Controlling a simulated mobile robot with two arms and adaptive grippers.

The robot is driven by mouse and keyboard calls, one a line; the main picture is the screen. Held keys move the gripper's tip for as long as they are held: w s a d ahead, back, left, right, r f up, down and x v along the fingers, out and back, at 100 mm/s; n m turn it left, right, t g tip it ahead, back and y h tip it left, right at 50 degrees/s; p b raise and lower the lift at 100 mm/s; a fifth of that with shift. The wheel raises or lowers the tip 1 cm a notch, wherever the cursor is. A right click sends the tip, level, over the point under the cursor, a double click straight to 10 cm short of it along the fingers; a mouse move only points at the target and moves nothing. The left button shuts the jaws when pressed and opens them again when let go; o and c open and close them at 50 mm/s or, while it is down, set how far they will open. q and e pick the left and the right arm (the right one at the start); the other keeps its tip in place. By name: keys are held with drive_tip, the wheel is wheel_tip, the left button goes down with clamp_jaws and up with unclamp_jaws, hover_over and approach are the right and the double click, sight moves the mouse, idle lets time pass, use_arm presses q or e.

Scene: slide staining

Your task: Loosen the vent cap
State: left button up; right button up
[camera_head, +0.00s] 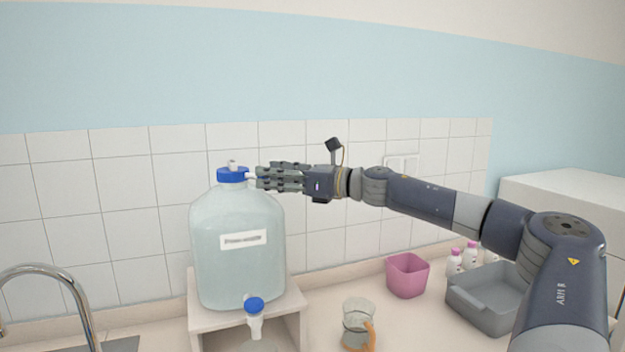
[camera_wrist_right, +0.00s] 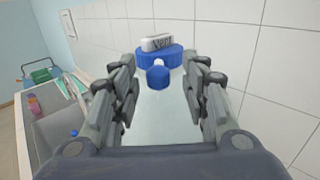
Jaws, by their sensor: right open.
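A large clear carboy (camera_head: 238,255) of liquid with a white label stands on a pale stand. It has a blue lid (camera_head: 231,176) with a small white vent cap (camera_head: 232,164) on top. In the right wrist view the vent cap (camera_wrist_right: 157,42) reads "Vent" and sits on the blue lid (camera_wrist_right: 172,58), ahead of the fingers. My right gripper (camera_head: 262,178) is just right of the lid, at about its height. In the right wrist view my right gripper (camera_wrist_right: 159,68) is open, with nothing held between its fingers. My left gripper is not in view.
A blue-topped spigot (camera_head: 254,306) is low on the carboy's front. A glass beaker (camera_head: 357,325), pink container (camera_head: 407,275), grey tray (camera_head: 490,297) and several pink-capped bottles (camera_head: 463,256) are to the right. A curved faucet (camera_head: 45,272) is at the left. The tiled wall stands behind.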

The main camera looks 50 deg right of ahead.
drive_tip(key=v, duration=0.9)
idle(0.8)
drive_tip(key=shift+s+d, duration=0.15)
idle(0.4)
